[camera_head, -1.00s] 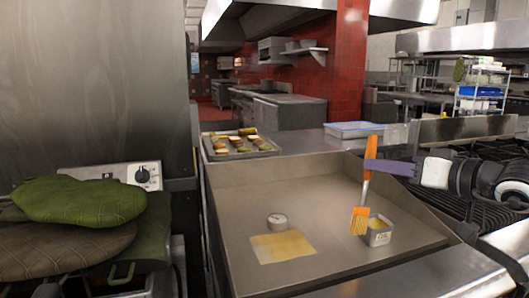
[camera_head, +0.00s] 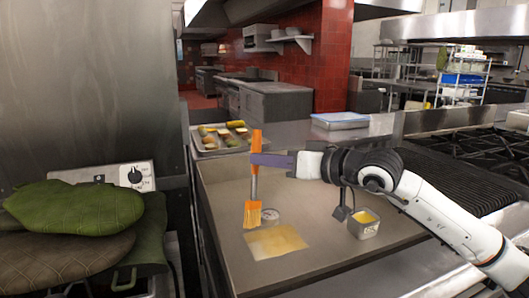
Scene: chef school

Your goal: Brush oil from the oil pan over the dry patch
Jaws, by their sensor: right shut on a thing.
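My right gripper (camera_head: 262,160) is shut on the orange handle of the brush (camera_head: 255,183), which hangs upright with its bristles down. The bristle end (camera_head: 252,215) is over the back left part of the dry patch (camera_head: 276,242), a pale yellow square on the griddle. I cannot tell whether the bristles touch the surface. The oil pan (camera_head: 364,229), a small metal tub with yellow oil, stands on the griddle to the right of the patch, below my right arm. My left gripper is out of view.
A round gauge (camera_head: 271,216) sits just behind the patch, next to the bristles. The griddle (camera_head: 325,245) has raised side walls. Behind it are a food tray (camera_head: 205,148) and a blue-lidded container (camera_head: 340,120). Green mitts (camera_head: 75,207) lie at left, a grill (camera_head: 450,185) at right.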

